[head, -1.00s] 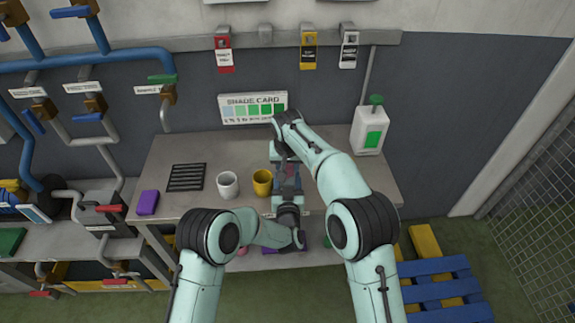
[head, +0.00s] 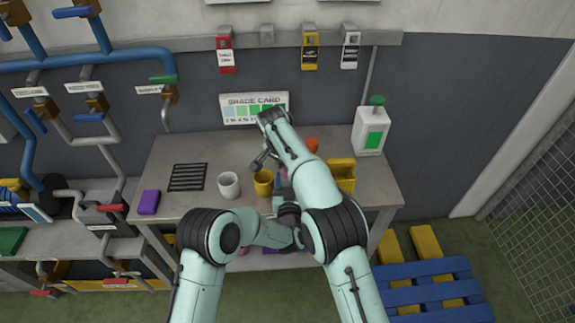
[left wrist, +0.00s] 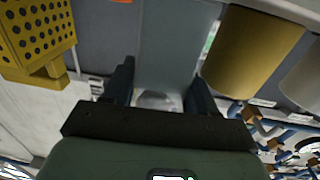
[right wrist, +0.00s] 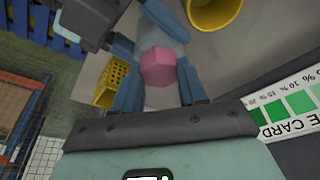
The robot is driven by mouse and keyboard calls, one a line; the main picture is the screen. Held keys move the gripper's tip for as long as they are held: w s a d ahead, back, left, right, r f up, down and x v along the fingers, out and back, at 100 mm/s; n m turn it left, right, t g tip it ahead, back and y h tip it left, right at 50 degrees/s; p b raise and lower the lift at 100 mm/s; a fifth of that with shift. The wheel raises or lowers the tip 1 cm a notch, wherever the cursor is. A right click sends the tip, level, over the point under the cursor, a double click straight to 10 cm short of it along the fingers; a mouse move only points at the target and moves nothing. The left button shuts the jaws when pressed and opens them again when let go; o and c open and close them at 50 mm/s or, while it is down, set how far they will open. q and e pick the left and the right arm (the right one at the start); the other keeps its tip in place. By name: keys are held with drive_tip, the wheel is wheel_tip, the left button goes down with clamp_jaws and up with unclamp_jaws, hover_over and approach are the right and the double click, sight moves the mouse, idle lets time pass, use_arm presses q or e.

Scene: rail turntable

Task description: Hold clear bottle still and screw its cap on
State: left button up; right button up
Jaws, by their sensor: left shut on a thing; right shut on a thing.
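The clear bottle (left wrist: 168,45) stands between the fingers of my left gripper (left wrist: 160,88), which is shut on it. In the right wrist view the bottle (right wrist: 152,32) shows as a grey-blue body behind the cap. The pink cap (right wrist: 158,68) is between the fingers of my right gripper (right wrist: 160,88), which is shut on it. The cap lines up with the bottle's top; I cannot tell how far it is threaded. In the head view my arms hide most of the bottle and the cap.
A yellow cup (head: 263,182) and a white cup (head: 229,185) stand close left of the grippers. A yellow perforated box (head: 342,174) and an orange item (head: 312,145) are to the right. A white jug (head: 369,131) stands back right. The shade card (head: 254,107) is behind.

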drive_tip(key=m+g, duration=0.1)
drive_tip(key=m, duration=0.3)
drive_tip(key=shift+w+a+m+h, duration=0.1)
drive_tip(key=shift+w+m+h, duration=0.05)
drive_tip(key=shift+m+h, duration=0.25)
drive_tip(key=o, duration=1.3)
drive_tip(key=shift+o, duration=0.2)
drive_tip(key=n, duration=0.2)
drive_tip(key=n+t+y, duration=0.1)
drive_tip(key=n, duration=0.2)
drive_tip(key=shift+s+n, duration=0.2)
drive_tip(key=shift+n, duration=0.1)
drive_tip(key=n, duration=0.2)
drive_tip(key=n+y, duration=0.1)
drive_tip(key=n, duration=0.3)
drive_tip(key=shift+d+n+t+y, duration=0.3)
drive_tip(key=shift+t, duration=0.1)
